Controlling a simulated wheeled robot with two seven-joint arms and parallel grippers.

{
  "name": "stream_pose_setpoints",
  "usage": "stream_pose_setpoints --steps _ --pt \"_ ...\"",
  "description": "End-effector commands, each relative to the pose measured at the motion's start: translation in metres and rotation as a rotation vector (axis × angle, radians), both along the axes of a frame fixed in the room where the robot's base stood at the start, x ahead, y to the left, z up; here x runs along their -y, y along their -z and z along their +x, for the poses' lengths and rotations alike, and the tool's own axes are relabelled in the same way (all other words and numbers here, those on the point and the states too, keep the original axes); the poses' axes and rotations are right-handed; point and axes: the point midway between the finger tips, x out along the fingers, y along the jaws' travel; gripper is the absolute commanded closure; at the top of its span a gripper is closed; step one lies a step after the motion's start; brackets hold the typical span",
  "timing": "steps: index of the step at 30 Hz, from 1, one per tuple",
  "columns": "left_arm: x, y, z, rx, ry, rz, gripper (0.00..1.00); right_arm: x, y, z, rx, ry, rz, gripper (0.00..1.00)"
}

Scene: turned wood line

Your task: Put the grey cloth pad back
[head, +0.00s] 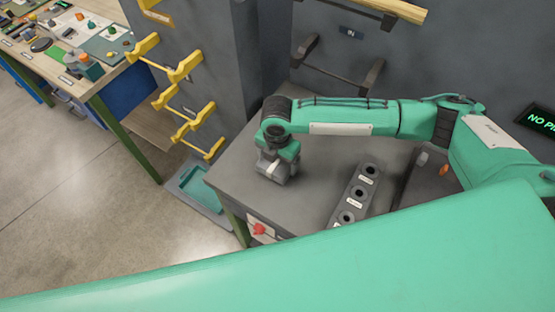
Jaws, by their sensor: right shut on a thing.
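My right gripper (275,172) points down at the left part of the grey worktop (310,165), close to its surface. It is shut on a small grey thing, mostly hidden by the fingers. This fits the grey cloth pad, but its outline does not stand out from the worktop, and I cannot tell whether it touches the surface. No other grey cloth pad can be made out. My left gripper is not in view.
A rack block (345,203) with round black holes and white labels stands right of the gripper. A dark tray (408,190) lies beyond it. A red button (259,229) is on the front edge. Yellow brackets (185,70) hold the left wall; a teal tray (190,182) lies below.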

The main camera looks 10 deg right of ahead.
Motion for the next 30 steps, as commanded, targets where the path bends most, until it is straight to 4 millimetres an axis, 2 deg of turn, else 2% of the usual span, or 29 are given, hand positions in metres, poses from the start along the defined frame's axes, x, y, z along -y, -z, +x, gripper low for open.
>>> stream_pose_setpoints --steps 3,14,15,16,26,30 --pt "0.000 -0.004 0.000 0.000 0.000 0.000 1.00 0.000 0.013 -0.001 -0.002 0.000 -0.001 0.40" --pt "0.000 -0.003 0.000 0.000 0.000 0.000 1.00 0.000 0.018 0.000 0.000 0.000 0.000 0.40" --pt "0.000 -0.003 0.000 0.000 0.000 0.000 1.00 0.000 0.017 0.000 0.001 -0.001 0.001 0.07" --pt "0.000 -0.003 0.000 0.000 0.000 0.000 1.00 0.000 0.017 0.000 0.001 -0.001 0.001 0.01" --pt "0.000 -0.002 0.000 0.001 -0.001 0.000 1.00 0.000 0.011 0.000 0.000 -0.001 0.001 0.00" --pt "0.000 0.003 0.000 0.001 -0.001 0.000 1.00 0.000 -0.009 0.001 0.004 -0.002 0.002 0.00"
